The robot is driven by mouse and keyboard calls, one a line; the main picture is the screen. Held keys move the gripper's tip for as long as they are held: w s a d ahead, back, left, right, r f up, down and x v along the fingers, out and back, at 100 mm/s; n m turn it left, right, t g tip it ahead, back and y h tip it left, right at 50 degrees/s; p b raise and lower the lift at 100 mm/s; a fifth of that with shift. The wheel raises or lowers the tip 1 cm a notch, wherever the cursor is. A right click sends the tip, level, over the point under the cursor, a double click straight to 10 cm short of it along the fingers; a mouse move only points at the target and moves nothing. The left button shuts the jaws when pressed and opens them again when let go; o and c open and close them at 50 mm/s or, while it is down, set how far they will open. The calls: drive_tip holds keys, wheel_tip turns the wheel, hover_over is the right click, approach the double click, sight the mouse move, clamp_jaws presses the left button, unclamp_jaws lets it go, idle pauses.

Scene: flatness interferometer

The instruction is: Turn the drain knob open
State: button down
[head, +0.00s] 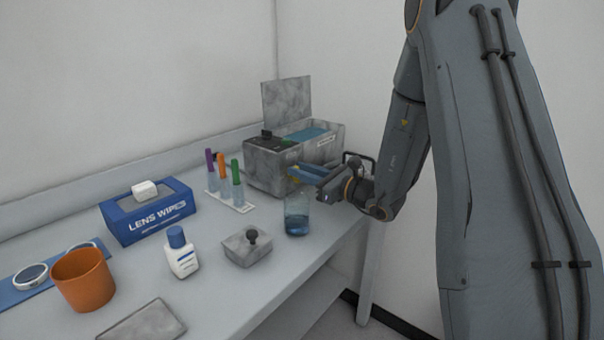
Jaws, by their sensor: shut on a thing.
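A grey mottled metal bath (268,168) stands at the back right of the bench. Its lid (287,101) is raised, and blue liquid (309,135) shows inside. My gripper (298,172) reaches in from the right, low at the bath's front face, and is shut on the drain knob there. The fingers hide the knob, so its turn angle cannot be seen. A glass beaker (297,217) with blue liquid in it stands on the bench below my gripper.
A rack (238,206) of colour-capped tubes stands left of the bath. A small grey lidded box (246,251), white bottle (182,258), blue wipes box (150,218) and orange cup (83,285) stand further left. The bench's front edge runs close to the beaker.

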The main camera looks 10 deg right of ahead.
drive_tip(key=n+b, duration=0.1)
drive_tip(key=b, duration=0.1)
drive_tip(key=n+b, duration=0.1)
drive_tip(key=n, duration=0.1)
drive_tip(key=n+b, duration=0.2)
drive_tip(key=shift+s+a+f+b, duration=0.15)
drive_tip(key=shift+a+f+b, duration=0.15)
drive_tip(key=shift+a+f, duration=0.1)
drive_tip(key=n+b, duration=0.2)
drive_tip(key=b, duration=0.1)
drive_tip(key=n+b, duration=0.1)
drive_tip(key=b, duration=0.1)
drive_tip(key=shift+s+a+f+n, duration=0.15)
drive_tip(key=shift+f+n, duration=0.1)
drive_tip(key=shift+n, duration=0.15)
drive_tip(key=n+b, duration=0.2)
drive_tip(key=b, duration=0.2)
drive_tip(key=n+b, duration=0.2)
drive_tip(key=b, duration=0.2)
drive_tip(key=shift+s+a+f+n, duration=0.1)
drive_tip(key=shift+f+n, duration=0.25)
drive_tip(key=shift+n, duration=0.05)
drive_tip(key=n+b, duration=0.3)
drive_tip(key=b, duration=0.3)
drive_tip(key=shift+f, duration=0.1)
drive_tip(key=shift+n+b, duration=0.3)
drive_tip(key=shift+b, duration=0.1)
drive_tip(key=c, duration=1.8)
unclamp_jaws()
drive_tip(key=shift+o, duration=0.2)
